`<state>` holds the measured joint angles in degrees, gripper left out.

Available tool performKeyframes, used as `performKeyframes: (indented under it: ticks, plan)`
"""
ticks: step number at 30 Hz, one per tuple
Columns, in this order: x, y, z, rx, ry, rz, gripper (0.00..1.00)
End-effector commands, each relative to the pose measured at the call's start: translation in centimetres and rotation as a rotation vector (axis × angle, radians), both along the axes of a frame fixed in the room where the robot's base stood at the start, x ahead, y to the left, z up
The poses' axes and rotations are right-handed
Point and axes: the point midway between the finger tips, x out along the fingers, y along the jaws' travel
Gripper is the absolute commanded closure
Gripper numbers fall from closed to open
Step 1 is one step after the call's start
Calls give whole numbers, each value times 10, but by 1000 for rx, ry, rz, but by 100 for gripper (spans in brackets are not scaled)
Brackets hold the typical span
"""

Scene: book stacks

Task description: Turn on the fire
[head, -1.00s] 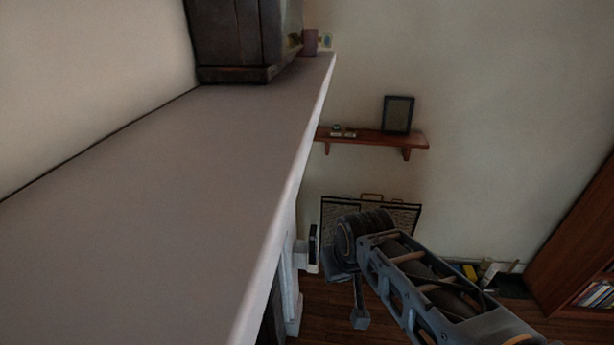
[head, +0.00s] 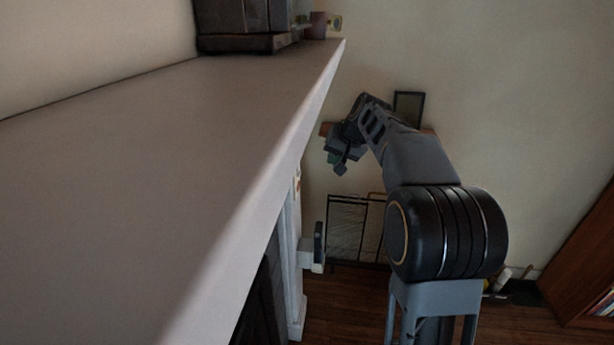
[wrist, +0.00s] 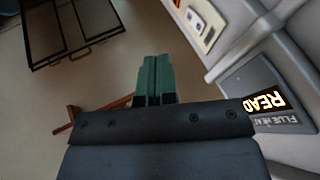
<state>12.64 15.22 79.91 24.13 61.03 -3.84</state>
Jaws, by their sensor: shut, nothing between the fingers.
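The fireplace shows as a white surround (head: 296,290) below a long mantel shelf (head: 170,150), with its dark opening mostly hidden under the shelf. A small brass-coloured fitting (head: 298,183) sits on the surround's side. My gripper (head: 336,162) is in the air right of the mantel. Its green fingers (wrist: 154,70) are shut and empty, apart from the plate.
A dark box (head: 245,25) and a small cup (head: 318,25) stand on the mantel's far end. A black mesh screen (head: 345,225) stands on the floor by the far wall. A picture frame (head: 408,107) is on a wall shelf behind my arm. A bookcase (head: 585,265) is at right.

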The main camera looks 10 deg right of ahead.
Motion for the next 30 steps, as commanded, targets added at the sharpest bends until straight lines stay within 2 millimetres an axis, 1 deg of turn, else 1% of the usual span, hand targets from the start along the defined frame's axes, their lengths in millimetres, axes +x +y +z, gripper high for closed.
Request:
performKeyframes:
  ticks: [1, 5, 15, 19, 23, 30]
  plan:
    - [7, -4, -2, 9, -5, -5, 100]
    - [16, -8, -1, 23, -16, -8, 100]
    - [18, -8, -1, 25, -18, -9, 100]
    - [21, -6, -5, 25, -17, -8, 100]
    - [28, -2, -18, 26, -14, -8, 100]
    - [51, 10, -55, 25, -15, -8, 100]
